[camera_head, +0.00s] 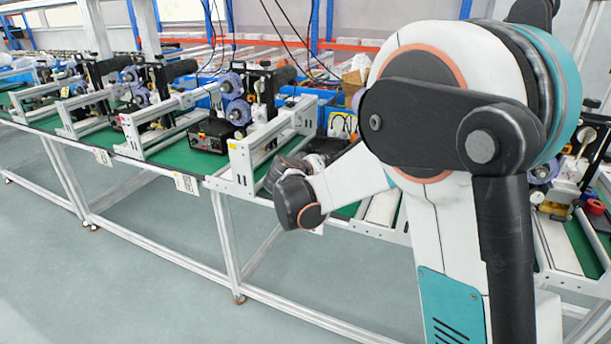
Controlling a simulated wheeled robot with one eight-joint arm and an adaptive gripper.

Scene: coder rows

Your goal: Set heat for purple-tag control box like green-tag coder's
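A black control box (211,136) with small red marks on its front sits on the green belt, left of centre. Coders with purple-blue reels stand along the line: a near coder (237,98) and another coder (132,84) farther left. I cannot make out a purple or green tag on any of them, and the heat settings are too small to read. My arm fills the right side, and its dark wrist end is low in the middle, over the line's front edge. My gripper (285,172) is mostly hidden behind the wrist, to the right of the control box; its fingers cannot be made out.
White frames (243,165) and a metal front rail border the green conveyor (182,157). Blue bins (208,93) stand behind it. Another machine with red rolls (594,206) is at the far right, partly behind my arm. The grey floor (110,270) in front is clear.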

